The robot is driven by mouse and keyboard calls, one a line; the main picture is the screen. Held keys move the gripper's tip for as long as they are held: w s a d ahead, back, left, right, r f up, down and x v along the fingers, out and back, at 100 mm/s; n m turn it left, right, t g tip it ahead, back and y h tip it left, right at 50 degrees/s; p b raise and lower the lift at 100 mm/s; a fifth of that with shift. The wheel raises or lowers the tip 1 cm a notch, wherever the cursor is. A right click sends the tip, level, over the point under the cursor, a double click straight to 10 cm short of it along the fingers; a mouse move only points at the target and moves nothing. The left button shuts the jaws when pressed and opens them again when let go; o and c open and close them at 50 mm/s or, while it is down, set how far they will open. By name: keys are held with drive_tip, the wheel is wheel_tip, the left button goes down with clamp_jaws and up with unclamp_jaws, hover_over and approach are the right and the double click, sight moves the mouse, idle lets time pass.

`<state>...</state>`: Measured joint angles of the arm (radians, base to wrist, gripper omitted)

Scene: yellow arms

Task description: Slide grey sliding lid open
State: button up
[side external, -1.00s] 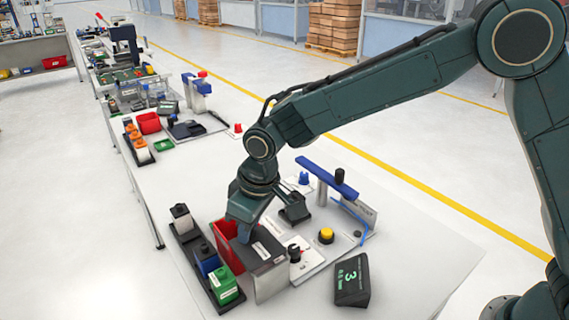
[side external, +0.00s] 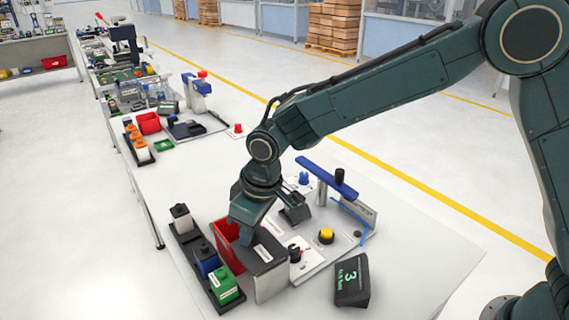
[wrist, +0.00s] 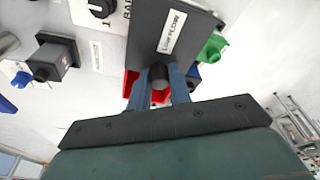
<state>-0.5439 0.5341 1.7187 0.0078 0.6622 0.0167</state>
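The grey sliding lid (side external: 262,256) is a dark flat plate with a white label. Red bin parts show below and beside the fingers. In the side view my gripper (side external: 245,236) is down at the lid and hides the knob.
A black rack (side external: 186,243) with grey, blue and green blocks stands close on the left. A panel with a black dial (side external: 295,253), a yellow button (side external: 326,236) and a blue lever (side external: 322,174) stand on the right. A dark display (side external: 352,280) sits in front.

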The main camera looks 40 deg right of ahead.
drive_tip(key=shift+o, duration=0.9)
drive_tip(key=shift+s+f, duration=0.55)
drive_tip(key=shift+f, duration=0.2)
drive_tip(key=shift+r, duration=0.15)
drive_tip(key=shift+w+r, duration=0.15)
drive_tip(key=shift+r, duration=1.6)
drive_tip(key=shift+w+r, duration=0.15)
drive_tip(key=shift+r, duration=1.95)
drive_tip(key=shift+d, duration=0.15)
